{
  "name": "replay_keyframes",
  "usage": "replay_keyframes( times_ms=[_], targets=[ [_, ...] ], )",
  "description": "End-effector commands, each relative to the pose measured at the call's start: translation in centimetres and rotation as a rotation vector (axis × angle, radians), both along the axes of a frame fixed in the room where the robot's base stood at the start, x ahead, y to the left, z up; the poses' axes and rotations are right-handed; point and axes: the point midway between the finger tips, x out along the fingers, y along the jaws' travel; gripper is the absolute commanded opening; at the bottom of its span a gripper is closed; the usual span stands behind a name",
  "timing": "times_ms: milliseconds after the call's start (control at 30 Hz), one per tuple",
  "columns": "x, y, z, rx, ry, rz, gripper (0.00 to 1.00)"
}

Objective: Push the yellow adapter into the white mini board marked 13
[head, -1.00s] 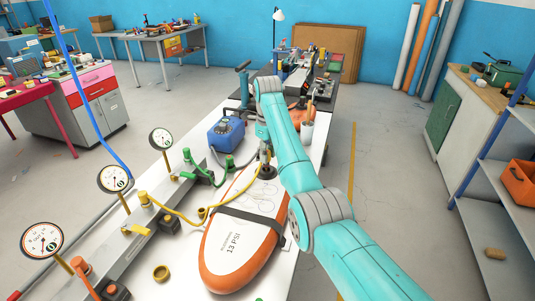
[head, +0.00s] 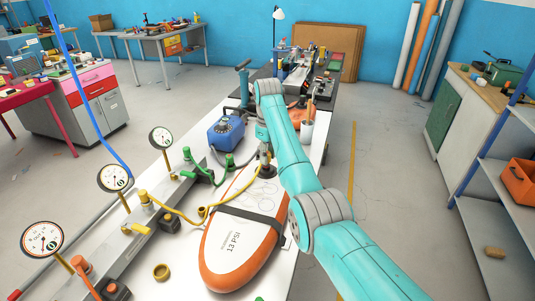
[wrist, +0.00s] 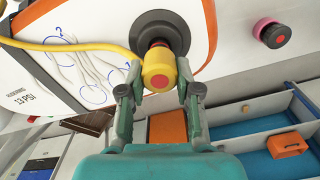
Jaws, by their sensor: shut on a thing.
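The white mini board with an orange rim (head: 236,230) lies on the white bench, its "13 PSI" print facing up and a dark strap across it. In the wrist view the board (wrist: 75,20) fills the upper left, with a black round valve (wrist: 160,32) beside the adapter. The yellow adapter (wrist: 157,68), with a red spot on its end, sits between my fingers at the valve. Whether it is fully seated I cannot tell. My gripper (wrist: 160,78) is shut on the adapter; in the head view the gripper (head: 265,155) is over the board's far end, partly hidden by my arm.
A yellow hose (head: 185,212) runs from the manifold to the adapter. A blue pump box (head: 226,132), green fittings (head: 200,172) and several dial gauges (head: 115,178) stand left of the board. A loose yellow ring (head: 161,271) lies at the front.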

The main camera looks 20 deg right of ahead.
Motion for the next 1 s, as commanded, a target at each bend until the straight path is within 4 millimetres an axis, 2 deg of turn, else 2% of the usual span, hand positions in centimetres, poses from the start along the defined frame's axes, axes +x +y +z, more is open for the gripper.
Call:
replay_keyframes(
  times_ms=[833, 867, 933, 967, 1000],
  targets=[
    [0.0, 0.0, -1.8, 0.000, 0.000, 0.000, 0.00],
    [0.0, 0.0, -1.8, 0.000, 0.000, 0.000, 0.40],
    [0.0, 0.0, -1.8, 0.000, 0.000, 0.000, 0.58],
    [0.0, 0.0, -1.8, 0.000, 0.000, 0.000, 0.62],
    [0.0, 0.0, -1.8, 0.000, 0.000, 0.000, 0.62]
  ],
)
